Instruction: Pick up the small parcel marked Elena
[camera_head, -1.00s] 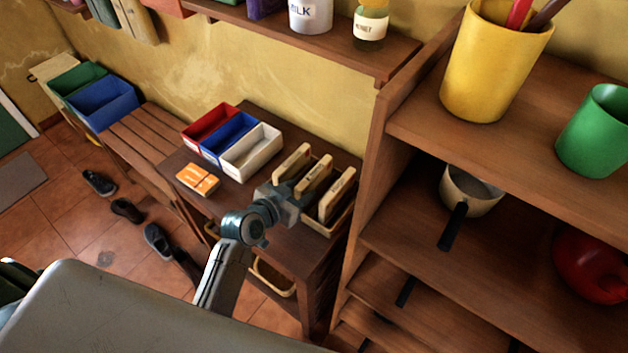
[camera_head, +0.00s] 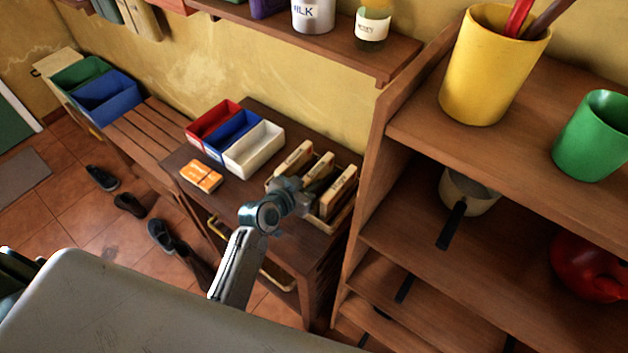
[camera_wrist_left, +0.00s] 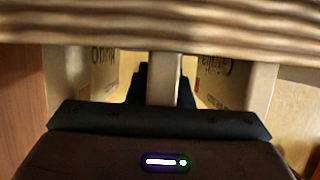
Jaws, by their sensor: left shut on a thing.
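Three small tan parcels stand on edge in a shallow woven tray (camera_head: 326,231) at the right end of the low wooden table: a left one (camera_head: 294,158), a middle one (camera_head: 319,170) and a right one (camera_head: 338,191). My left gripper (camera_head: 305,190) is at the near end of the middle parcel. In the left wrist view its dark fingers are shut on this parcel's pale edge (camera_wrist_left: 164,80). The side parcels carry upside-down writing, too blurred to read surely. The held parcel's label is hidden, and I cannot make out the name Elena. My right gripper is not in view.
Red (camera_head: 214,122), blue (camera_head: 233,134) and white (camera_head: 254,149) bins stand behind an orange pack (camera_head: 201,176) on the table. A tall shelf unit (camera_head: 378,180) rises close on the right. Its top bears yellow (camera_head: 485,75) and green (camera_head: 591,140) cups. Shoes lie on the floor.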

